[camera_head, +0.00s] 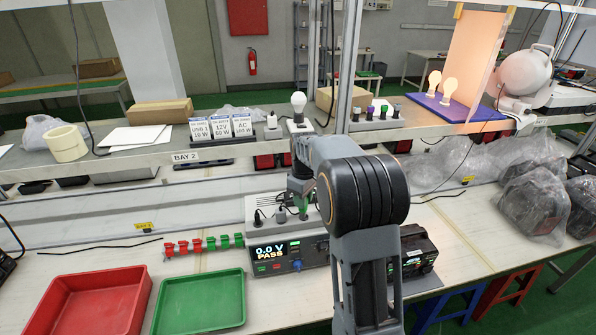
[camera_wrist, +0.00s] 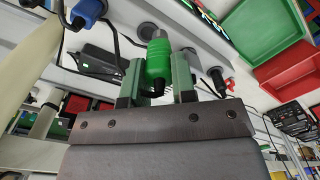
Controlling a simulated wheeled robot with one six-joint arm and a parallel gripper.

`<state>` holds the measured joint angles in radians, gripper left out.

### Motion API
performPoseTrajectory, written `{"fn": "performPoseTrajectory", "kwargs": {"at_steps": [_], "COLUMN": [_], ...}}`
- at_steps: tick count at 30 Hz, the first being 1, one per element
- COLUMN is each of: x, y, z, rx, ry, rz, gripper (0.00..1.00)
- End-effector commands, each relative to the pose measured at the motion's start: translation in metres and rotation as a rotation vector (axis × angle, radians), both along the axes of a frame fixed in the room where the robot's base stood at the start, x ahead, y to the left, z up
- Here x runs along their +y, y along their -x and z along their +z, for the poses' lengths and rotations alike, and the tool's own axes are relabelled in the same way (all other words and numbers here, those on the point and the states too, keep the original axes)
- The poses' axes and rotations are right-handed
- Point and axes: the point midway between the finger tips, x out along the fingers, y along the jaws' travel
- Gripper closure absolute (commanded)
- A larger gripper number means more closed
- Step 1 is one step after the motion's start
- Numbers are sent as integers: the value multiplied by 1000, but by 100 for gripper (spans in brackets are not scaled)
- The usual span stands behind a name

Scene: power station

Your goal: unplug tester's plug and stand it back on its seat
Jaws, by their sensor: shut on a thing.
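The tester (camera_head: 272,254) stands on the bench with a lit display reading 0.0 V PASS. A grey seat strip (camera_head: 252,204) lies behind it, with dark plugs (camera_head: 281,214) standing on it. My gripper (camera_head: 302,190) is over the right part of this strip, partly hidden by my arm. In the wrist view my gripper (camera_wrist: 158,72) is shut on a green plug (camera_wrist: 157,60), between its two fingers. The green plug (camera_head: 303,209) also shows below my gripper in the head view. A round grey seat (camera_wrist: 148,31) is close to its far end; I cannot tell whether they touch.
A red tray (camera_head: 98,305) and a green tray (camera_head: 200,303) lie at the front left. Several red and green clips (camera_head: 197,244) stand behind the green tray. A shelf (camera_head: 120,163) with signs and bulbs runs above. Bagged items (camera_head: 532,203) are at right.

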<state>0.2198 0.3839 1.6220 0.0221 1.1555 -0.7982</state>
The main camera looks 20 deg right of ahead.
Motion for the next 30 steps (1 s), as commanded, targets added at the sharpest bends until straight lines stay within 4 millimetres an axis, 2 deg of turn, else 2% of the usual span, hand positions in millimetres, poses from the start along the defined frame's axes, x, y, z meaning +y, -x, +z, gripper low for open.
{"fn": "performPoseTrajectory", "kwargs": {"at_steps": [1,3,10,17,30], "x": [-3,-6,-7,-7,-9], "y": [-2,-4,-7,-7,-6], "z": [9,14,14,1,-38], "rx": [-6,-11,-15,-15,-15], "ry": [8,17,26,25,24], "rz": [4,10,21,20,16], "gripper": [100,100,100,100,100]}}
